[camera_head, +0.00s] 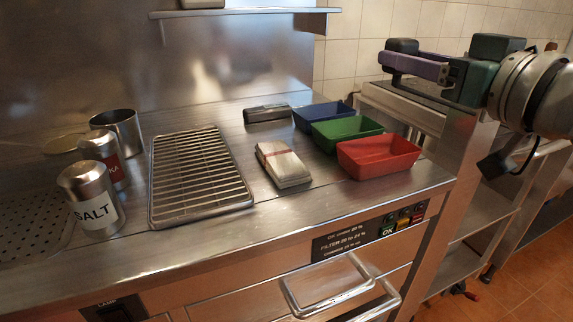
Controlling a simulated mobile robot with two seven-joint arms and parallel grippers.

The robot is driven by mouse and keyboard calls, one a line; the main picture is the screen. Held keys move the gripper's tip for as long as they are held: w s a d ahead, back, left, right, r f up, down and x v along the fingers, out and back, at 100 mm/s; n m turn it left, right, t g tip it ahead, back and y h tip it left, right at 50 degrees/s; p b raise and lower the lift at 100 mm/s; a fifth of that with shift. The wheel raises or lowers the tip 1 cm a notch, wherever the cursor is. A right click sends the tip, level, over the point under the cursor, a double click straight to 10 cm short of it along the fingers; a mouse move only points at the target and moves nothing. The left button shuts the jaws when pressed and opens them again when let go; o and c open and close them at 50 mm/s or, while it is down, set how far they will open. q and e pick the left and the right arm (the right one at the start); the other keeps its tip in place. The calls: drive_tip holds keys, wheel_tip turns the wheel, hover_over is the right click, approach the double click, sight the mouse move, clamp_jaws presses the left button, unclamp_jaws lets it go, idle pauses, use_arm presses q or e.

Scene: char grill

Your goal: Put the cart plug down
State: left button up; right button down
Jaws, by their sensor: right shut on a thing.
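My right gripper (398,60) reaches in from the upper right, above the steel cart (465,128) beside the counter. Its purple and green parts are seen from the side. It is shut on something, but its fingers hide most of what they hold. A black plug-like piece (492,165) with a dark cable loop shows below my right wrist, in front of the cart. I cannot tell whether this is the cart plug or how it connects to the gripper. My left gripper is not in view.
The counter holds a wire rack (198,178), a salt shaker (90,198), a wrapped bundle (283,165) and blue (322,116), green (346,133) and red (378,157) bins. A drawer handle (327,286) juts out in front. The cart's lower shelf (465,225) has bare room.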

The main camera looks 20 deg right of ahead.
wheel_tip(320, 180, down, 21)
drive_tip(key=b, duration=1.2)
drive_tip(key=shift+c, duration=1.9)
unclamp_jaws()
drive_tip(key=shift+w, duration=0.1)
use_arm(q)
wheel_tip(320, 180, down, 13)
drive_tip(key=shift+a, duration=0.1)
use_arm(e)
drive_tip(key=shift+r, duration=0.1)
